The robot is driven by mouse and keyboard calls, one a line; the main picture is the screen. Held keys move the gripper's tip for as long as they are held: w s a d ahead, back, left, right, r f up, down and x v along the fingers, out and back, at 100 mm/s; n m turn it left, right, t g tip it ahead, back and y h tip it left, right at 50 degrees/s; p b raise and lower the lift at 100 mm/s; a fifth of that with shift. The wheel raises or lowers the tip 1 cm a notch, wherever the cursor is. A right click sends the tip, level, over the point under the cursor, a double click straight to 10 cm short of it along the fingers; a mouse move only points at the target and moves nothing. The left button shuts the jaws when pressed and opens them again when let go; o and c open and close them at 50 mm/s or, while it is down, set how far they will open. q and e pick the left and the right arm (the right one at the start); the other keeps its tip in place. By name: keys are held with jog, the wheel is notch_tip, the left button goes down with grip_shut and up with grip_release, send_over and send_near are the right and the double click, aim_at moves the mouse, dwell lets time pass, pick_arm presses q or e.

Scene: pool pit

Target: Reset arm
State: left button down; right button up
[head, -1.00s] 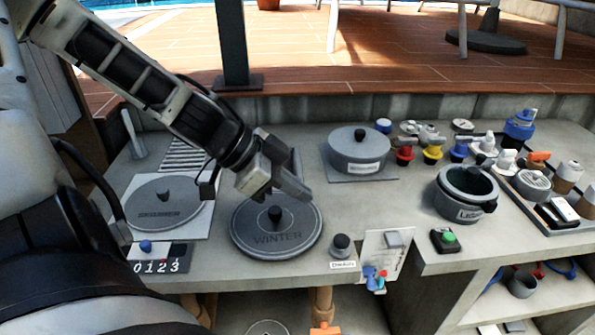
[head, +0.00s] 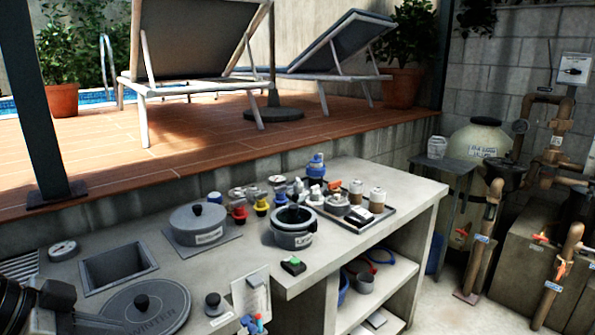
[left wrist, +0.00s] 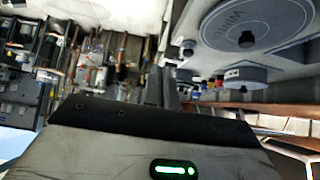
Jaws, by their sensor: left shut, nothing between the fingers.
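My left arm (head: 40,300) shows only in part at the lower left corner of the head view, beside the round grey lid marked WINTER (head: 140,308). In the left wrist view my left gripper (left wrist: 168,88) is shut and empty, its fingers apart from the counter items. The WINTER lid (left wrist: 245,30) also shows at the upper right of that view, with the lidded grey pot beyond it. My right gripper is in neither view.
The counter carries a square opening (head: 118,266), a lidded pot (head: 198,222), another grey pot (head: 293,227), a green-button box (head: 293,265) and a tray (head: 350,222) of small items. Shelves (head: 385,295) lie below. Pipes and a tank (head: 478,143) stand right.

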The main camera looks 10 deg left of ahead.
pick_arm(q)
jog(key=d+f+t+h, duration=0.1)
jog(key=d+f+t, duration=0.1)
jog(key=d+f, duration=0.5)
jog(key=d+f+t+h, duration=0.1)
jog(key=d+f, duration=0.3)
jog(key=f, duration=0.5)
jog(key=s+d+f+n+y, duration=0.2)
jog(key=s+d+f, duration=0.1)
jog(key=f, duration=0.3)
jog(key=s+d+f+n+y, duration=0.3)
jog(key=f, duration=0.3)
jog(key=shift+f, duration=0.25)
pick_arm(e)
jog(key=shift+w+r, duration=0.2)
pick_arm(q)
jog(key=shift+a+n, duration=0.1)
jog(key=shift+n, duration=0.2)
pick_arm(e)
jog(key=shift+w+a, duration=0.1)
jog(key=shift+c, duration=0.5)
